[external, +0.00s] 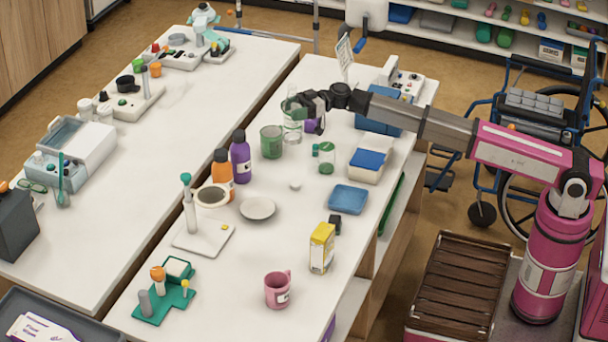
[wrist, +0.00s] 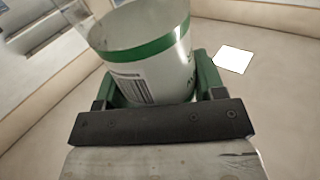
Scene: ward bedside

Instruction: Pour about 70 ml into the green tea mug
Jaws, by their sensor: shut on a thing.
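The green tea mug (external: 271,142) stands upright on the near white table, in front of and to the left of my gripper in the external view. My gripper (external: 303,103) is shut on a clear vessel (external: 292,118). In the wrist view the vessel (wrist: 150,62) has a green band below its rim and a printed label, and sits between the jaws (wrist: 152,95). It looks roughly upright. I cannot tell how much liquid it holds, or whether its base touches the table. The mug's inside is too small to read.
A purple bottle (external: 240,157) and an orange bottle (external: 222,172) stand left of the mug. A plate (external: 258,208) and pink mug (external: 277,290) are nearer.

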